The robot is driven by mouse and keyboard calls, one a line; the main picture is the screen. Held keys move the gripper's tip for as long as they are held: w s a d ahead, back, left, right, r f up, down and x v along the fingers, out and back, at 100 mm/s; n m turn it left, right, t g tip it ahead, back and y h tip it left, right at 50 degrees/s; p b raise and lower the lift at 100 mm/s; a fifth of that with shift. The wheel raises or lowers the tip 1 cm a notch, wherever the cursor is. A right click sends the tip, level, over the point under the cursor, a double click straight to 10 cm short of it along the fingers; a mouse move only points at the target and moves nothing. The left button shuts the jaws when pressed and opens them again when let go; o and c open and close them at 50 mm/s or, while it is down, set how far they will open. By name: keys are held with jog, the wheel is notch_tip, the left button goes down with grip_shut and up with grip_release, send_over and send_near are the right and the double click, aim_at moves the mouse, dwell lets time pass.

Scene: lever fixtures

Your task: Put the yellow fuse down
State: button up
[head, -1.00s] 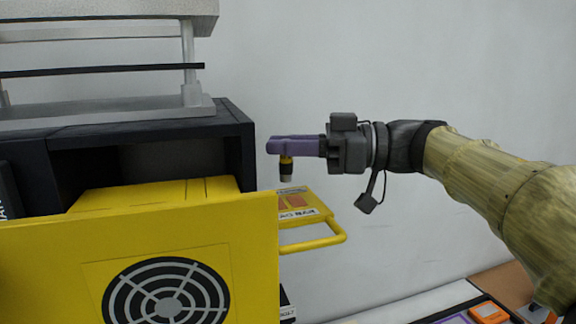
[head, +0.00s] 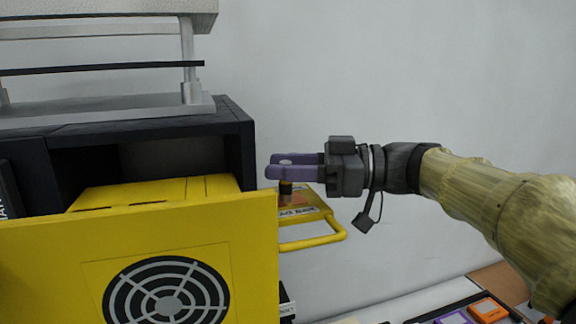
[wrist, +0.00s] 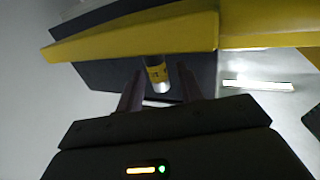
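The yellow fuse has a silver end and a dark band. In the head view its dark lower part (head: 286,188) shows just below my fingers, upright against the yellow labelled block (head: 316,213); its lower end appears to meet the block's top. My gripper (head: 280,165) is level above the block, its two purple fingers spread around the fuse's upper end. In the wrist view the fuse (wrist: 157,74) lies between and beyond the fingertips (wrist: 159,92), with gaps on both sides. The fingers hide part of the fuse in the head view.
A large yellow panel with a round black vent (head: 167,292) stands at left, before a dark cabinet (head: 243,150). A yellow loop handle (head: 335,236) sticks out right of the block. A tray with an orange item (head: 488,310) is at lower right. The space above my arm is clear.

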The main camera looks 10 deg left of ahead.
jog(key=shift+s+r, duration=0.1)
jog(key=shift+r, duration=0.15)
jog(key=w+d+b, duration=0.2)
jog(key=d+b, duration=0.1)
jog(key=d, duration=0.8)
jog(key=shift+d, duration=0.4)
jog(key=shift+w, duration=0.1)
